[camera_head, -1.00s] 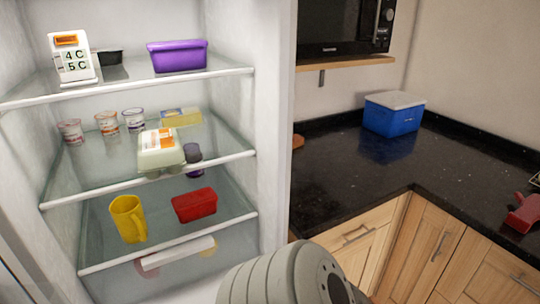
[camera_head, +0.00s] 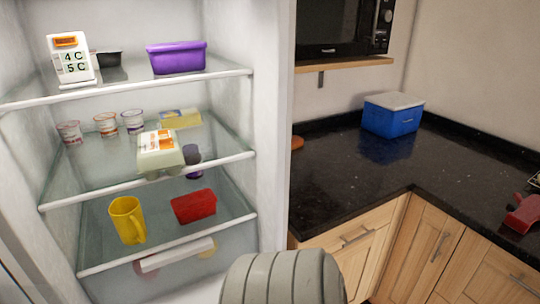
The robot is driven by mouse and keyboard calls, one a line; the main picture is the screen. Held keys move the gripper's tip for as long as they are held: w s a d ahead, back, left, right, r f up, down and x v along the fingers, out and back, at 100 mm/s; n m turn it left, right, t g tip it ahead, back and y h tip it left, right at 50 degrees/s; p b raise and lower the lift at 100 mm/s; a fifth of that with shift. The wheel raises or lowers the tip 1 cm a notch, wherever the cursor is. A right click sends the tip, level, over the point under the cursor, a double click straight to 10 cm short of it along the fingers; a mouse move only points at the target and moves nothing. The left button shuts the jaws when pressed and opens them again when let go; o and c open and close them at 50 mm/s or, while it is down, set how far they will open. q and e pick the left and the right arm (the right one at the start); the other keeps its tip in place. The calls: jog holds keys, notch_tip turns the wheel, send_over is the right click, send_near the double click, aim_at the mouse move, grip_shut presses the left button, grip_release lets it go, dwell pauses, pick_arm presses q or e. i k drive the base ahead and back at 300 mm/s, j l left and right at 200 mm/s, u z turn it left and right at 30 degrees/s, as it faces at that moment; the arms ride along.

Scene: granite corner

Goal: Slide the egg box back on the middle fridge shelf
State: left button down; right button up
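The egg box (camera_head: 158,152), pale with an orange and white label, sits on the middle fridge shelf (camera_head: 105,172). It is at the front edge of the shelf, right of centre, and seems to reach slightly over the front rail. A grey rounded arm part of mine (camera_head: 283,279) shows at the bottom centre, below and right of the fridge shelves. No gripper fingers are visible in the head view.
Behind the egg box are several small pots (camera_head: 106,124) and a yellow pack (camera_head: 180,118). A dark-lidded jar (camera_head: 192,155) stands close to its right. Below are a yellow mug (camera_head: 127,219) and a red tub (camera_head: 194,206). A purple tub (camera_head: 176,57) is above.

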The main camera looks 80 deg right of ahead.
aim_at(157, 151)
jog(key=z, duration=1.8)
